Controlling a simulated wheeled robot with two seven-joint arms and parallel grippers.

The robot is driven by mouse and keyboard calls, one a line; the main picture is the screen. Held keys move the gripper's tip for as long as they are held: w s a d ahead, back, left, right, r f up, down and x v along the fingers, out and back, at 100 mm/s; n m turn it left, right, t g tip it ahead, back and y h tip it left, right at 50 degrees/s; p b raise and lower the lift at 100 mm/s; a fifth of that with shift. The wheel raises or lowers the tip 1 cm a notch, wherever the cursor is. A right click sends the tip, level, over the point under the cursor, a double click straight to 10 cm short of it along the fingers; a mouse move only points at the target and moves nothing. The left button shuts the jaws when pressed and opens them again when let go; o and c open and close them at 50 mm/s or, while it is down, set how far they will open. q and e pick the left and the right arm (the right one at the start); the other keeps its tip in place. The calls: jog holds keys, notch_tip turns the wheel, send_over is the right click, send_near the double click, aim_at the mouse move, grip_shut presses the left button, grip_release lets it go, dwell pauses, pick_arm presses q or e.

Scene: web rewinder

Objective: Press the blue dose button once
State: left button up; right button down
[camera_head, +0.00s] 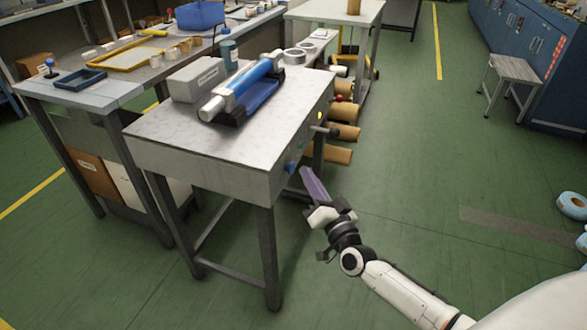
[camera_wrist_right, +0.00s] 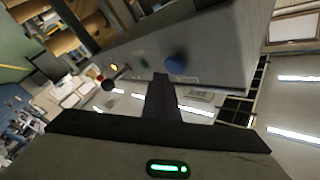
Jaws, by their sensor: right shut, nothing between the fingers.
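The blue dose button (camera_head: 290,167) sits on the side face of the grey metal table (camera_head: 200,165), near its front corner. In the right wrist view the round blue button (camera_wrist_right: 176,64) stands out from the panel, just beyond and slightly right of my fingertips. My right gripper (camera_head: 307,172) is shut and empty, its purple-grey fingers pointing up beside the button. In the right wrist view the shut gripper (camera_wrist_right: 161,78) is apart from the button as far as I can tell. My left gripper is not in view.
A green button (camera_wrist_right: 144,63), a yellow lamp (camera_wrist_right: 114,68) and a dark lever with a red knob (camera_wrist_right: 101,84) share the panel. A blue roller (camera_head: 245,82) and grey box (camera_head: 194,79) stand on the table.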

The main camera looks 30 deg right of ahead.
jog(key=shift+w+a, duration=0.25)
jog(key=shift+w, duration=0.05)
jog(key=shift+w+a, duration=0.4)
jog(key=shift+w, duration=0.05)
dwell(1.1)
jog(key=shift+s+d, duration=0.6)
jog(key=shift+s, duration=0.15)
jog(key=shift+s+d+p, duration=0.65)
jog(key=shift+s+d, duration=1)
jog(key=shift+s, duration=0.25)
